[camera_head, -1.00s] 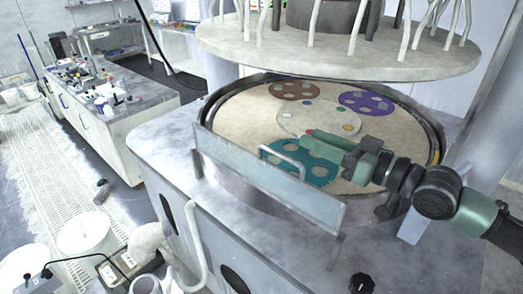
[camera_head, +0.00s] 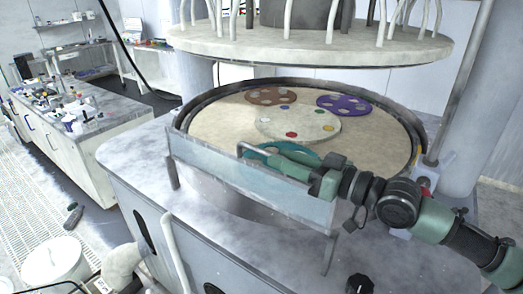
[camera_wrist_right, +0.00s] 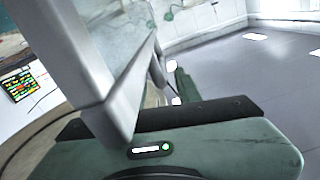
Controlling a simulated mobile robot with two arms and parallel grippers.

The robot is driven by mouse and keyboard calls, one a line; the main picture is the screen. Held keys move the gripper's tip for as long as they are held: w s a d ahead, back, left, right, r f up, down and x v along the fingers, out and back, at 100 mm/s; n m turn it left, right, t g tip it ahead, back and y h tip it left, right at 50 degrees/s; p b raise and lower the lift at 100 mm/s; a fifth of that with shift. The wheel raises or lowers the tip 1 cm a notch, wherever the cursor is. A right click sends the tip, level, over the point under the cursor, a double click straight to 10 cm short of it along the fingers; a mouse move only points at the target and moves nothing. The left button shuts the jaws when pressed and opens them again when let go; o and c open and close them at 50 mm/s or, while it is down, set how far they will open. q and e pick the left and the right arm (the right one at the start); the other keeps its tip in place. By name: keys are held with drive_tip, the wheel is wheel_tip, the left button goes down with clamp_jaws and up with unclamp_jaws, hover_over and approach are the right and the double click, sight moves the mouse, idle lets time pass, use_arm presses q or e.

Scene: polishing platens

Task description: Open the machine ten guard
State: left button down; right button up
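The guard is a clear, pale blue panel (camera_head: 215,170) standing upright along the front rim of the round polishing machine. Its grey handle (camera_head: 240,149) is on the upper edge and partly hidden by my right gripper. My right gripper (camera_head: 277,158) lies low across the panel's top edge at the handle. In the right wrist view a grey bar (camera_wrist_right: 118,95), apparently the handle, runs close in front of a green finger with a black pad (camera_wrist_right: 190,112). Whether the fingers are closed on the bar cannot be made out. My left gripper is not in view.
Behind the panel, the beige platen (camera_head: 375,140) carries brown (camera_head: 270,95), purple (camera_head: 343,104) and partly hidden teal (camera_head: 255,150) carriers. A large upper disc (camera_head: 310,50) hangs above. A cluttered bench (camera_head: 110,125) stands left. A black knob (camera_head: 360,284) is at the front.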

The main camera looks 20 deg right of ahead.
sight(266, 151)
drive_tip(key=p+x, duration=0.1)
drive_tip(key=x, duration=0.1)
drive_tip(key=p+x, duration=0.1)
drive_tip(key=x, duration=0.2)
drive_tip(key=shift+r, duration=0.2)
drive_tip(key=shift+w+a+f+p, duration=0.2)
drive_tip(key=shift+w+a+p, duration=0.15)
drive_tip(key=shift+w+a, duration=0.2)
drive_tip(key=shift+c, duration=0.3)
clamp_jaws()
idle(0.6)
